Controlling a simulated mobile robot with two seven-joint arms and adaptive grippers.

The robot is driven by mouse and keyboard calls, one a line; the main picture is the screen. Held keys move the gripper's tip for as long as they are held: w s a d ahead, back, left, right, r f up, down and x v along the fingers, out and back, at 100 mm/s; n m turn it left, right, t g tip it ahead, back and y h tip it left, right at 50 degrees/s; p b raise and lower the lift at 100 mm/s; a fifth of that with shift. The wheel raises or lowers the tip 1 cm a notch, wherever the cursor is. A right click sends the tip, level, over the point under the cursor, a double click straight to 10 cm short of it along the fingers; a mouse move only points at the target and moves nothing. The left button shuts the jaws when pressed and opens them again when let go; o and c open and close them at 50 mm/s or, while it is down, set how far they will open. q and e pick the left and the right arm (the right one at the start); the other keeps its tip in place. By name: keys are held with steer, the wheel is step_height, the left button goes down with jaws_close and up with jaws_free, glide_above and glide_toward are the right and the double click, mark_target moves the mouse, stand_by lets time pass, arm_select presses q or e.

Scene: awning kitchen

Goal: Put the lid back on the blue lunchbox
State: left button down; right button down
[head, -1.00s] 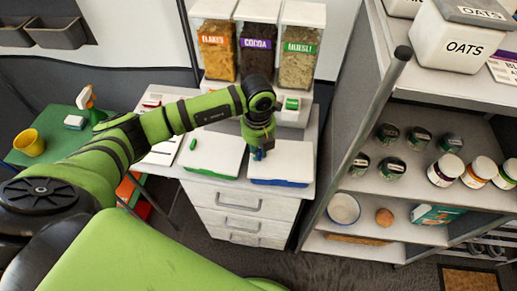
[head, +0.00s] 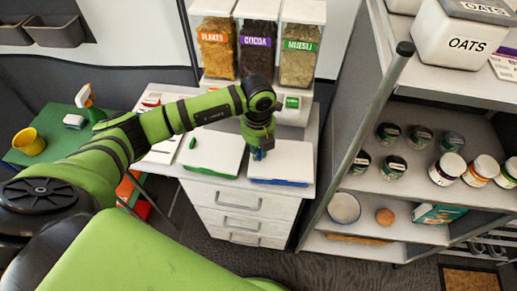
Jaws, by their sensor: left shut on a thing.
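The blue lunchbox (head: 279,182) stands on the white drawer unit's top, and its blue side shows along the front edge. A white lid (head: 287,160) lies over it; I cannot tell whether it is fully seated. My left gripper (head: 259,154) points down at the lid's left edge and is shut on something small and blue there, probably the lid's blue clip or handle. The arm hides part of the grip. My right gripper is not in view.
A green box with a white lid (head: 213,154) stands close on the left. Cereal dispensers (head: 261,50) rise behind. A shelf unit with a metal post (head: 372,130) is on the right, with jars and a bowl (head: 343,208). A green table (head: 50,140) is at the left.

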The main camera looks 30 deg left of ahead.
arm_select(q)
steer(key=c, duration=0.7)
jaws_free()
steer(key=shift+r, duration=0.1)
steer(key=shift+r+p, duration=2.2)
steer(key=shift+r, duration=0.8)
jaws_close()
steer(key=shift+f, duration=0.2)
